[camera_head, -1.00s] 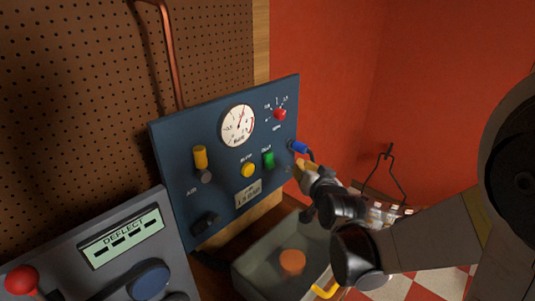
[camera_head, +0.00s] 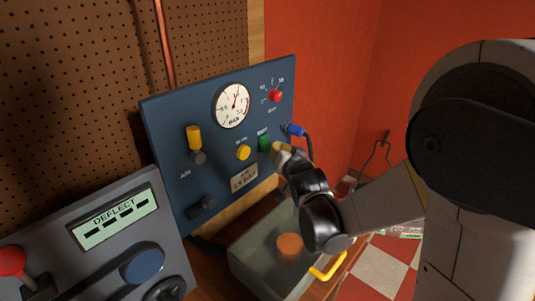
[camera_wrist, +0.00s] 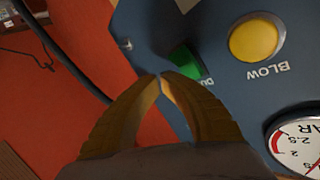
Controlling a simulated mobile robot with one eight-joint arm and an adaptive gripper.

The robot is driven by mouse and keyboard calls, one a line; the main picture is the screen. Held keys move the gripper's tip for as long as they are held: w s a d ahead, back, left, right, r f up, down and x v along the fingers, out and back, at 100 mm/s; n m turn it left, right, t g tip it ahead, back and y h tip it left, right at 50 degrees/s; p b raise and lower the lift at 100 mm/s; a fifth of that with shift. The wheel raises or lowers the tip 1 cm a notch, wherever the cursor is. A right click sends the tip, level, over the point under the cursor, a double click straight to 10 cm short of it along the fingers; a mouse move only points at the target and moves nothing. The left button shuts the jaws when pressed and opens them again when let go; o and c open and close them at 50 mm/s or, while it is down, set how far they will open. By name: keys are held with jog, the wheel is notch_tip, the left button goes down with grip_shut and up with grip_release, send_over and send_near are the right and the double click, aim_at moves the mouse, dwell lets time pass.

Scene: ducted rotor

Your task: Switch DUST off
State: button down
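The DUST switch is a green rocker (camera_head: 264,143) on the blue panel (camera_head: 172,120), right of the yellow BLOW button (camera_head: 243,152). In the wrist view the green rocker (camera_wrist: 186,61) lies just beyond my fingertips, and its label is partly covered. My gripper (camera_head: 277,147) is at the panel's right side, just beside the rocker. Its tan fingers (camera_wrist: 161,77) come together at the tips with nothing visible between them. I cannot tell whether the tips touch the rocker.
A blue plug with a dark cable (camera_head: 294,129) sits at the panel's right edge, close to my gripper. A grey DEFLECT console (camera_head: 60,255) is at lower left. A gauge (camera_head: 232,106) and red knob (camera_head: 275,95) are above.

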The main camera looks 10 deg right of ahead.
jog(key=shift+w+a+f, duration=0.35)
jog(key=shift+w+a, duration=0.05)
jog(key=shift+w, duration=0.15)
dwell(1.1)
jog(key=shift+w+a+f+b, duration=0.15)
jog(key=shift+w+a+b, duration=0.15)
jog(key=shift+b, duration=0.15)
jog(key=shift+w+a+f, duration=0.2)
jog(key=shift+w, duration=0.15)
dwell(0.6)
dwell(0.4)
jog(key=shift+s+d+r, duration=0.4)
jog(key=shift+s+d, duration=0.1)
jog(key=shift+s, duration=0.2)
jog(key=s+d+r+p, duration=0.1)
jog(key=s+d+r, duration=0.1)
jog(key=s, duration=0.1)
jog(key=shift+s+d+p, duration=0.3)
jog(key=shift+d+p, duration=0.05)
